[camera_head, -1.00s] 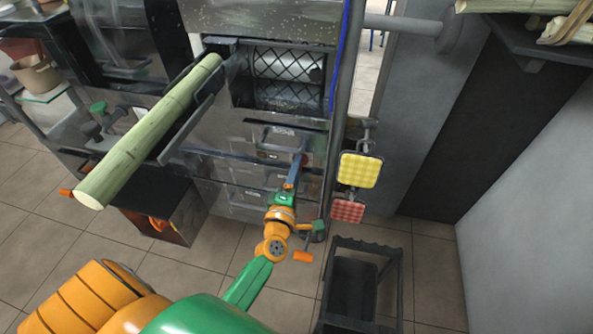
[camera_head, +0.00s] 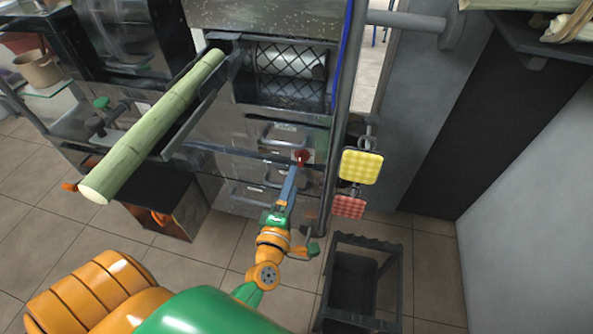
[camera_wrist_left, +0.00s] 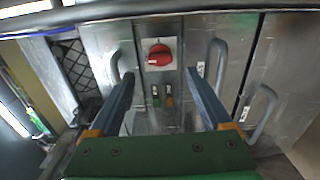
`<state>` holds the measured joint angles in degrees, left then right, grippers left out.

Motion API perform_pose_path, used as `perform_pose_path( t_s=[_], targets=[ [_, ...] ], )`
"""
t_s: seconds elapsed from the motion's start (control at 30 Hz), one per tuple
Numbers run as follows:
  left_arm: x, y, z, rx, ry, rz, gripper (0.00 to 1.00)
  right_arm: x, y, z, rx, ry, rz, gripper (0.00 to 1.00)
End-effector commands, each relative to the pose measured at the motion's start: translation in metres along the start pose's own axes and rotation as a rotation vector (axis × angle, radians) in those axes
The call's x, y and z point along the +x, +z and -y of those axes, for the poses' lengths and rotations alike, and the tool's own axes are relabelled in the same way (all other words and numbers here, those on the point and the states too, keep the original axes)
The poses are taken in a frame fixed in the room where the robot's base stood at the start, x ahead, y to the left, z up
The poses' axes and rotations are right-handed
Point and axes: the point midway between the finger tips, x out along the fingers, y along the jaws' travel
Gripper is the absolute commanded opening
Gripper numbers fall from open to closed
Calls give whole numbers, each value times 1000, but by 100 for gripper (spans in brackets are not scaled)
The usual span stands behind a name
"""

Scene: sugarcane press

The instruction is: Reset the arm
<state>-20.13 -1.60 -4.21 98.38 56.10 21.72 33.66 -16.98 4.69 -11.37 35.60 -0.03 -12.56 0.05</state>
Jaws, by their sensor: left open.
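The steel press (camera_head: 235,130) stands ahead with a red rotary knob (camera_head: 302,157) on its front. My left gripper (camera_head: 292,170) points at the panel just below the knob. In the left wrist view its two blue-grey fingers (camera_wrist_left: 160,76) are spread apart with nothing between them. The red knob (camera_wrist_left: 160,55) shows beyond the gap, with a green switch (camera_wrist_left: 156,96) and an orange switch (camera_wrist_left: 169,96) under it. The fingers appear apart from the knob. A long green sugarcane stalk (camera_head: 150,125) lies in the press's feed chute. My right gripper is not in view.
Yellow (camera_head: 361,167) and red (camera_head: 348,206) checked pads hang by a pole right of the press. A dark bin (camera_head: 352,280) stands on the floor below them. More cane lies on a shelf (camera_head: 545,50) at upper right. Tiled floor is open at lower left.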

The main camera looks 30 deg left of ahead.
Motion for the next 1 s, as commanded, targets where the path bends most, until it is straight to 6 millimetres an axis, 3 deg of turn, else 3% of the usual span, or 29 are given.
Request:
perform_pose_path(
  t_s=[0.1, 0.47, 0.57, 0.67, 0.8, 0.9, 1.0],
  targets=[
    [-9, 0, 0, -1, 0, 0, 82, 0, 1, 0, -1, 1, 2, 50],
    [-9, 0, 0, -1, 1, 0, 82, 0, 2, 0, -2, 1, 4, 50],
    [-11, 6, 15, 64, -36, 32, 82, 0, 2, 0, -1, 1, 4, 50],
    [-26, 25, 74, 301, -169, 164, 82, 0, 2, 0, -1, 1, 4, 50],
    [-85, 40, 188, 758, -419, 480, 82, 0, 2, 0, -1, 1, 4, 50],
    [-142, 30, 253, 1029, -567, 719, 82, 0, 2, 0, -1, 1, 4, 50],
    [-198, 8, 298, 1239, -685, 944, 82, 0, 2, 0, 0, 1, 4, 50]
  ],
)
